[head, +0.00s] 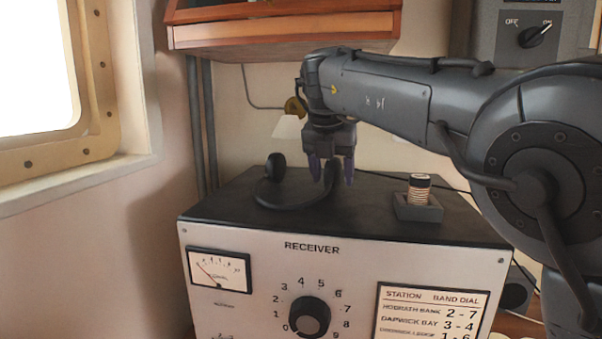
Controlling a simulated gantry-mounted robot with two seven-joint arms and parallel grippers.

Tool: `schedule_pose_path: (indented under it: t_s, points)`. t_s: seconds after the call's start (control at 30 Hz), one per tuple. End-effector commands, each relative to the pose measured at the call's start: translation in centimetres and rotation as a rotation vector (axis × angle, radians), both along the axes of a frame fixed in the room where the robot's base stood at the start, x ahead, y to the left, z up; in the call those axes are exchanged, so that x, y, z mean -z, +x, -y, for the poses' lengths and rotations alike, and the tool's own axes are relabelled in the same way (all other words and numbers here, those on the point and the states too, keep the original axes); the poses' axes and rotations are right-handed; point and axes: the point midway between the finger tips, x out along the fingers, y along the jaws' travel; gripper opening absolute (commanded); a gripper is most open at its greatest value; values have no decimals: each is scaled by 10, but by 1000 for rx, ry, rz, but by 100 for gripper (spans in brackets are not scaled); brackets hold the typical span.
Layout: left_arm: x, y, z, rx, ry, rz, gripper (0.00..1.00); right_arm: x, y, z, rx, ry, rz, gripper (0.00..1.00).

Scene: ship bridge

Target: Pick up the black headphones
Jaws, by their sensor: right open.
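The black headphones (275,167) lie on the dark top of the receiver box (232,215), left of its middle. One ear cup stands up at the left and the headband curves along the top toward the right. My right gripper (331,172) points down over the right end of the headphones, with its purple fingers open. The fingers hide part of that end, and I cannot tell whether they touch it. My left gripper is not in view.
A small reel on a dark stand (418,205) is at the right of the receiver top. A wooden shelf (285,30) hangs above. A window (60,80) is at the left, and a grey switch panel (532,35) is at the upper right. The left end of the receiver top is clear.

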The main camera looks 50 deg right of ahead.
Motion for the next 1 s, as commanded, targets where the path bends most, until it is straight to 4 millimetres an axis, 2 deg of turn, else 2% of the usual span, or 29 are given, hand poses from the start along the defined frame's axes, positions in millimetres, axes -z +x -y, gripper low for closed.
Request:
schedule_pose_path:
  t_s: [0.13, 0.17, 0.4, 0.47, 0.77, 1.0]
  points:
    - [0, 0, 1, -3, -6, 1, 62, 0, 0, 0, 0, 0, 0, 62]
    - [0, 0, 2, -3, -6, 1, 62, 0, 0, 0, 0, 0, 0, 59]
    - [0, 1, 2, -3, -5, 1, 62, 0, 0, 0, 0, 0, 0, 22]
    - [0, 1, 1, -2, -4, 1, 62, 0, 0, 0, 0, 0, 0, 15]
    - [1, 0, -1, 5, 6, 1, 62, -2, 0, 0, 0, -1, 3, 14]
    - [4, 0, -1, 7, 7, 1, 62, -14, 1, 0, 1, -3, 4, 14]
